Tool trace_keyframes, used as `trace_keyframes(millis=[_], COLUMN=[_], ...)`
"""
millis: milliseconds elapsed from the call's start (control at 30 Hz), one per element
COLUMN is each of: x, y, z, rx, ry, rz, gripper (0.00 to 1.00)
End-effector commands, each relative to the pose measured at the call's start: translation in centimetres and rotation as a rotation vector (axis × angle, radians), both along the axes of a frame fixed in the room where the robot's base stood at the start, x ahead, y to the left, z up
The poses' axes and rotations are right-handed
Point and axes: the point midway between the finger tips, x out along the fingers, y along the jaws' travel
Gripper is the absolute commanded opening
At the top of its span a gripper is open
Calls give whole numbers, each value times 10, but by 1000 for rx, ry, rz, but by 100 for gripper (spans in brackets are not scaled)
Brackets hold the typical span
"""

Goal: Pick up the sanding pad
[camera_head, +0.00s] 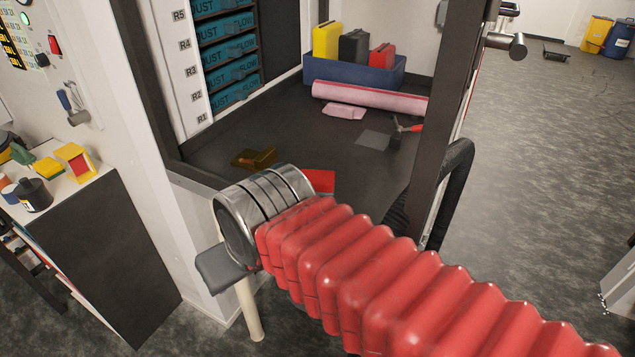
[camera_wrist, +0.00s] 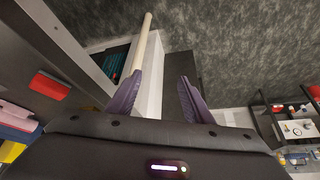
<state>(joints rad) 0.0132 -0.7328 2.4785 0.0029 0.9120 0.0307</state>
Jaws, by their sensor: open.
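No thing in view is plainly marked as the sanding pad. A flat grey square (camera_head: 373,139) lies on the dark floor of the cabinet (camera_head: 300,140), and it may be the pad. A brownish-yellow block (camera_head: 253,158) lies nearer, at the left. My gripper (camera_wrist: 165,80) shows two purple fingers, spread apart with nothing between them.
A pink roll (camera_head: 368,97), a pink folded piece (camera_head: 344,111), a red-handled tool (camera_head: 410,128) and a blue bin (camera_head: 355,73) are inside the cabinet. A red flat piece (camera_head: 319,181) is near its front edge. A dark post (camera_head: 450,130) bounds the opening at right.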

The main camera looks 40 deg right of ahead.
Motion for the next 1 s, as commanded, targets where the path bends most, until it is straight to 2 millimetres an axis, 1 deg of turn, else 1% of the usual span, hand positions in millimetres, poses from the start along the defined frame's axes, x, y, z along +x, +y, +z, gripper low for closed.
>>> trace_keyframes(millis=[33,167,300,467,667,867,1000], x=[3,16,33,54,78,100,114], y=[-3,-12,-30,-53,-87,-125,-155], z=[2,14,29,44,59,70,76], rx=[11,61,132,215,314,409,473], ry=[8,32,67,104,144,180,202], rz=[-29,-148,-330,-549,-822,-1098,-1292], gripper=[50,59,69,69,69,69,69])
